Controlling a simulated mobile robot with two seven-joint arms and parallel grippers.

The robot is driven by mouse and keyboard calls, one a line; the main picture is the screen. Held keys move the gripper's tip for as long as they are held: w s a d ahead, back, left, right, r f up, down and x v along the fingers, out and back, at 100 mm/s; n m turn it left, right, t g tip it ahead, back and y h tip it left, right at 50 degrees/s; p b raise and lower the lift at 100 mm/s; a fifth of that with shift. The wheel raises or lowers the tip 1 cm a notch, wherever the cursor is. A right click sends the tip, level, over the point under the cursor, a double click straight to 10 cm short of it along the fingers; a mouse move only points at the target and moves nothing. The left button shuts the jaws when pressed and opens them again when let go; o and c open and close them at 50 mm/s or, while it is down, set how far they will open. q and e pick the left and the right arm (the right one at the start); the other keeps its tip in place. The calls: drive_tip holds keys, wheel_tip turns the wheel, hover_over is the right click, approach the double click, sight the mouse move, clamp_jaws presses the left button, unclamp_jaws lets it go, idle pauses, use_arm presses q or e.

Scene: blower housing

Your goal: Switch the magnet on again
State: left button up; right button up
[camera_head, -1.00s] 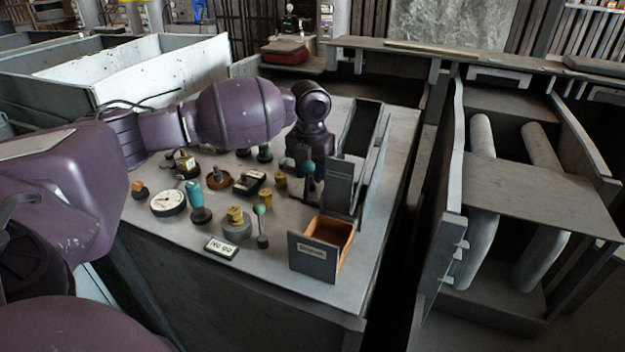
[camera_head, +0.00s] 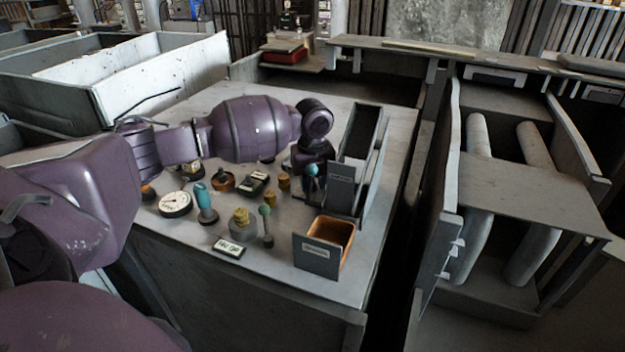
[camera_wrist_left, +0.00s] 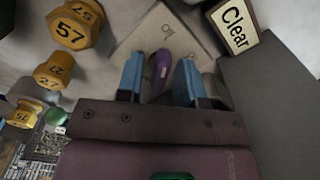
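In the left wrist view, a small rounded purple lever (camera_wrist_left: 162,63) stands by a pale grey block (camera_wrist_left: 172,30) with dark marks on its face. I cannot tell for sure that this is the magnet's switch. My left gripper (camera_wrist_left: 158,80) is open. Its two blue fingers stand on either side of the lever, with gaps visible on both sides. In the head view, my left gripper (camera_head: 312,160) is low over the back of the bench, and its fingertips and the lever cannot be made out there. My right gripper is not in view.
Yellow hexagonal pieces (camera_wrist_left: 73,27) stand left of the fingers, and a "Clear" label (camera_wrist_left: 234,24) is at upper right. On the bench are a dial gauge (camera_head: 175,204), a green-knobbed lever (camera_head: 265,211), an orange-lined bin (camera_head: 317,262) and a grey holder (camera_head: 341,187).

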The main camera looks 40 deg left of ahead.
use_arm(q)
clamp_jaws()
drive_tip(key=m, duration=0.4)
drive_tip(key=shift+r+m, duration=0.1)
drive_tip(key=shift+m, duration=0.4)
drive_tip(key=m, duration=0.4)
drive_tip(key=shift+b, duration=0.35)
drive_tip(key=shift+m, duration=0.4)
